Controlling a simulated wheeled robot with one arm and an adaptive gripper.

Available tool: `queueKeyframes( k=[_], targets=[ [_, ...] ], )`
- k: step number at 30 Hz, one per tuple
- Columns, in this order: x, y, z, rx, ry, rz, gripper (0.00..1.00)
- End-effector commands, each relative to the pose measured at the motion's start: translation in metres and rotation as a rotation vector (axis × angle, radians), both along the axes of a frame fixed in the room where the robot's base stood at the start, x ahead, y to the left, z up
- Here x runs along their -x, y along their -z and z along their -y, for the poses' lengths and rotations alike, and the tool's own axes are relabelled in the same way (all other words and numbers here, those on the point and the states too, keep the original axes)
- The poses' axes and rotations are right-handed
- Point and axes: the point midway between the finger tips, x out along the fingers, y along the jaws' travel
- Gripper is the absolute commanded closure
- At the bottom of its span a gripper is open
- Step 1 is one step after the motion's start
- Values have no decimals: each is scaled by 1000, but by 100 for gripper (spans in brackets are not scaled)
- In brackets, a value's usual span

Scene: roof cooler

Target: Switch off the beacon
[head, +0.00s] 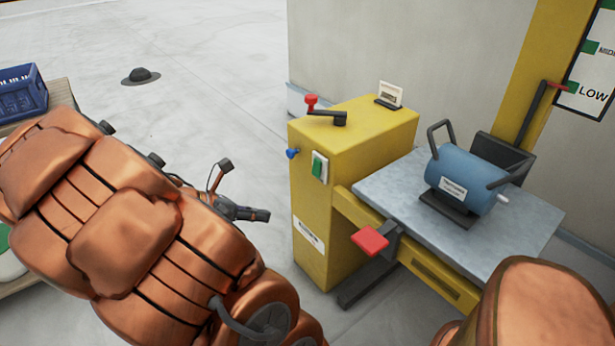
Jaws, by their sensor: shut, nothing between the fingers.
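No lamp that I can identify as a beacon shows in the head view. A green switch (319,168) on a white plate sits on the front of a yellow cabinet (365,150). A blue knob (292,153) sticks out just left of it, and a red-knobbed crank (325,111) is on the cabinet's top. I cannot tell which of these belongs to the beacon. My gripper (266,215) is shut and empty, left of the cabinet and lower in the picture than the switch, apart from it.
A grey lift table (385,192) with a blue motor-like cylinder (465,180) joins the cabinet on the right. A red pedal (370,240) juts from its front. A small sign (390,95) stands on the cabinet. A blue crate (22,95) is far left.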

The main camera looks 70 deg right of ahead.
Motion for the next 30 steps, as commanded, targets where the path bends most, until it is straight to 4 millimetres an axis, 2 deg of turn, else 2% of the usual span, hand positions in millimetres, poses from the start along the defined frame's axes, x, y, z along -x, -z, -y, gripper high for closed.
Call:
queueKeyframes(
  k=[3, 9, 15, 21, 30],
  targets=[
    [-9, 6, 36, -40, -132, -216, 100],
    [-28, 20, 91, -150, -348, -607, 100],
    [-48, 41, 129, -270, -515, -929, 100],
    [-59, 54, 146, -339, -597, -1095, 100],
    [-61, 56, 148, -350, -610, -1121, 100]
  ],
)
